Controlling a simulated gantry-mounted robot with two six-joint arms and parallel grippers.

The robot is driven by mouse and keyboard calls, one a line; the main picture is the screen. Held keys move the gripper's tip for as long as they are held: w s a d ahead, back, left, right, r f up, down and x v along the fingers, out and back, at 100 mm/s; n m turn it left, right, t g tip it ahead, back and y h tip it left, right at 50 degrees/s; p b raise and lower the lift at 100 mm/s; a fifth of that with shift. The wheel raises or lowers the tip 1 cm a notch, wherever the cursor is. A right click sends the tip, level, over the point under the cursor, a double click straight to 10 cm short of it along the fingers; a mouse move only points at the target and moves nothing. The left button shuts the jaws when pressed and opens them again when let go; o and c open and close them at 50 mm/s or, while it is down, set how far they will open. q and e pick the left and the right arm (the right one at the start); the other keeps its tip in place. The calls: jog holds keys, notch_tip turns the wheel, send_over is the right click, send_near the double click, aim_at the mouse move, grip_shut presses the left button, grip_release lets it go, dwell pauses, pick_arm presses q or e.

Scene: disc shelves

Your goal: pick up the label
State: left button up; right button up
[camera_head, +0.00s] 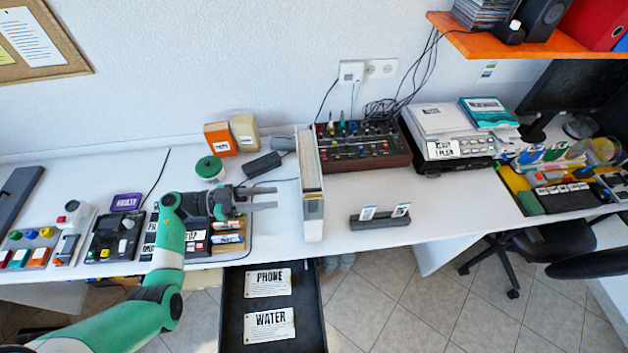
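Several things here could be the label, and I cannot tell which one is meant. Two white cards, one reading PHONE (268,282) and one reading WATER (269,325), lie in a dark open drawer (236,300) below the desk edge. Two small cards, a left one (367,212) and a right one (401,209), stand in a dark holder (380,222) on the desk. A purple tag (127,202) lies at the left. My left gripper (276,197) is open and empty above the desk, its fingers pointing right. My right gripper is out of view.
A white upright divider (312,190) stands just right of the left gripper. The desk (345,190) is clear around the card holder.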

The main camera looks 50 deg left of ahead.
aim_at(304, 195)
pick_arm(q)
jog(key=shift+b+x, duration=1.05)
jog(key=shift+x, duration=4.9)
jog(key=shift+s+d, duration=0.1)
grip_shut()
